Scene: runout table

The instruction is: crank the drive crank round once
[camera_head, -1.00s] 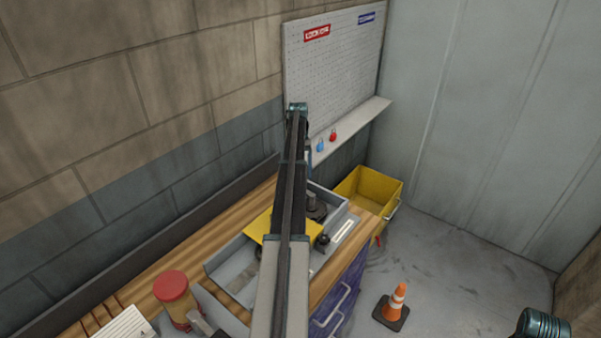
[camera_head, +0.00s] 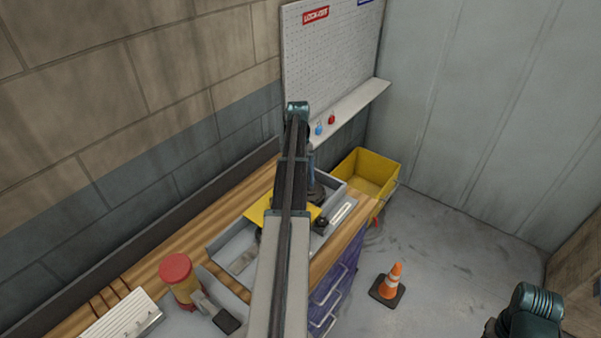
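A grey tray-like machine housing (camera_head: 222,243) sits on the wooden bench, with a yellow plate (camera_head: 257,209) across it. A dark round part (camera_head: 317,193) stands at its far end, and a small black knob (camera_head: 320,226) is at its right side. I cannot tell for sure which of these is the drive crank. My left arm reaches over the housing and hides its middle. The arm's far end comes down by the dark round part; the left gripper's fingers cannot be made out there. My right arm shows only at the lower right corner, its gripper out of view.
An orange cone (camera_head: 391,281) stands on clear floor at right.

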